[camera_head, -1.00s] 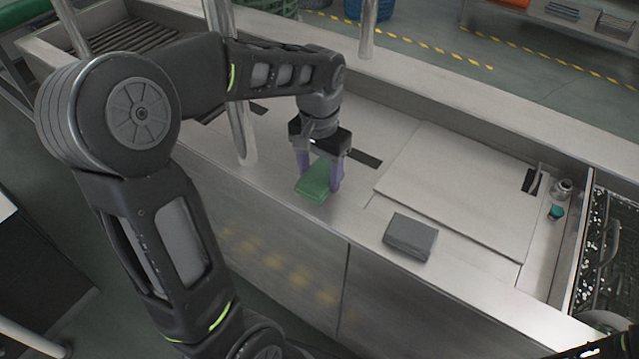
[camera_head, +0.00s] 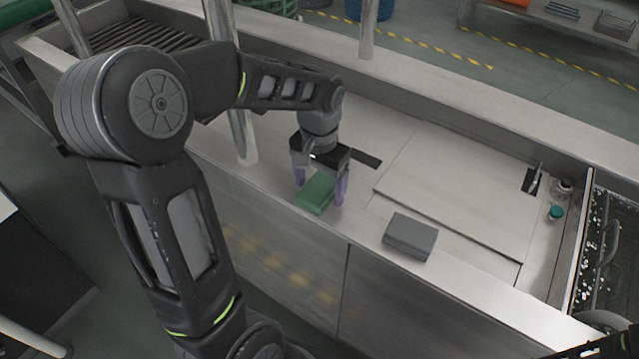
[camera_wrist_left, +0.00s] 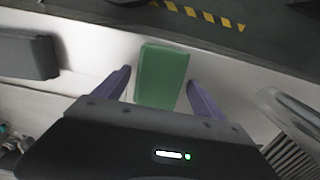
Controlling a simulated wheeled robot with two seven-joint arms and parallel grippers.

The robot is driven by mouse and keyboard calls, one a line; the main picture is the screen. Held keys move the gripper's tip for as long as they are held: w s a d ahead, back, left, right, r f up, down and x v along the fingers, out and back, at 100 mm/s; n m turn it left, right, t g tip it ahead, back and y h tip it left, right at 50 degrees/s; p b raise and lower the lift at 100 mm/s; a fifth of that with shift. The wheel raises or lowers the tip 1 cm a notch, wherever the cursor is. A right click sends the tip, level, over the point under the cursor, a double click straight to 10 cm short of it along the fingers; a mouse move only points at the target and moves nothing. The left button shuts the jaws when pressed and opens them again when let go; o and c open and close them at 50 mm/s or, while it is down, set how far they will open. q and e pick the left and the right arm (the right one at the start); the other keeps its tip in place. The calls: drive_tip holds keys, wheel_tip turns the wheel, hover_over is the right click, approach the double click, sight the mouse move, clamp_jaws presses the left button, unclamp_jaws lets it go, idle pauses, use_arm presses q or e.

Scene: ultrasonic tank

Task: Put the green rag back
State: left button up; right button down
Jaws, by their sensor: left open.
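The green rag (camera_head: 316,194) is a folded block lying on the steel counter near its front edge. It also shows in the left wrist view (camera_wrist_left: 162,76). My left gripper (camera_head: 320,190) is open, with its purple fingers on either side of the rag. In the left wrist view my left gripper (camera_wrist_left: 160,90) shows a gap between each finger and the rag, and the rag's near end lies between the fingers. My right gripper is not clearly in view; only a dark piece shows at the lower right corner.
A grey folded rag (camera_head: 410,236) lies on the counter to the right, also seen in the left wrist view (camera_wrist_left: 28,55). A flat steel lid (camera_head: 460,185) lies behind it. A small green-capped bottle (camera_head: 556,212) stands near the tank at right. A steel post (camera_head: 232,90) rises left of the gripper.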

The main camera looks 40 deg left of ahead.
sight(319, 186)
use_arm(q)
wheel_tip(319, 186, up, 12)
drive_tip(key=shift+b, duration=0.3)
idle(0.3)
idle(0.5)
